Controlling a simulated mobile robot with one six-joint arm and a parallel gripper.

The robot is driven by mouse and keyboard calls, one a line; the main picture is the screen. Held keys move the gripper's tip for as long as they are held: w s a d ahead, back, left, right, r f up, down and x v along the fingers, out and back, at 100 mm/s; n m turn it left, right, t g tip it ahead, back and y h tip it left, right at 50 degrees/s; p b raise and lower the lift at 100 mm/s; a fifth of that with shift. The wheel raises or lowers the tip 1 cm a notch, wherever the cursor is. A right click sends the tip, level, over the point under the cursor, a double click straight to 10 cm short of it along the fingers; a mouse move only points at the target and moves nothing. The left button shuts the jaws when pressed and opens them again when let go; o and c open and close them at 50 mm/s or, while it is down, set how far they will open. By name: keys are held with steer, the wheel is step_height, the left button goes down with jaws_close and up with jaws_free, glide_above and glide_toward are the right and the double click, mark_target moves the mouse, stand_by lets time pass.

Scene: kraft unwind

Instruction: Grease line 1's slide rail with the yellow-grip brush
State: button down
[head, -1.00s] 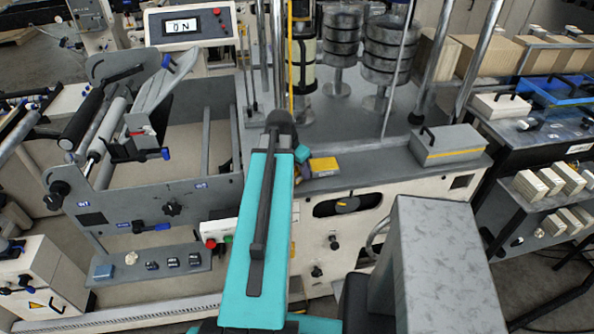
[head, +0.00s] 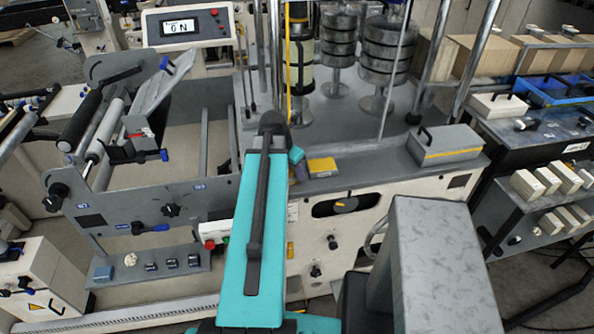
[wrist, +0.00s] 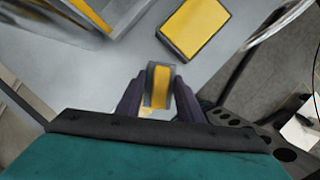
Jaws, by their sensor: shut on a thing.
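My gripper (wrist: 160,98) is shut on a small block-like thing with a yellow face and grey sides (wrist: 160,82), which looks like the yellow-grip brush. It stands between the two dark fingers in the wrist view; I see no bristles. In the head view my teal arm hides most of the gripper, and only a bit of it shows beside the arm's end, near the grey machine deck. I cannot tell which part is line 1's slide rail.
A small grey and yellow box (head: 322,167) lies on the deck close to my gripper; a yellow-faced block also shows in the wrist view (wrist: 193,27). A larger grey case with a yellow stripe (head: 445,144) stands further right. Rollers (head: 92,125) are at left.

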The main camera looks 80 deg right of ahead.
steer(key=shift+w+a, duration=0.25)
steer(key=shift+w, duration=0.35)
steer(key=shift+w+a, duration=0.2)
steer(key=shift+w, duration=0.35)
steer(key=shift+w+a+f+p, duration=0.1)
steer(key=shift+w+a+p, duration=0.2)
steer(key=shift+w, duration=0.55)
steer(key=shift+w+a+f+p, duration=0.15)
steer(key=shift+w+a, duration=0.25)
steer(key=shift+w, duration=0.45)
steer(key=shift+w+a, duration=0.1)
steer(key=shift+w, duration=0.05)
steer(key=shift+w+a+r+p, duration=0.1)
steer(key=shift+w+a+p, duration=0.15)
steer(key=shift+w, duration=0.55)
steer(key=shift+w+a+p, duration=0.15)
steer(key=shift+w+a, duration=0.2)
steer(key=shift+w, duration=0.45)
steer(key=shift+w, duration=0.1)
steer(key=shift+w+a+r, duration=0.1)
steer(key=shift+w+a, duration=0.2)
steer(key=shift+w, duration=0.5)
steer(key=shift+w+a+r, duration=0.1)
steer(key=shift+w+a, duration=0.2)
steer(key=shift+w, duration=0.5)
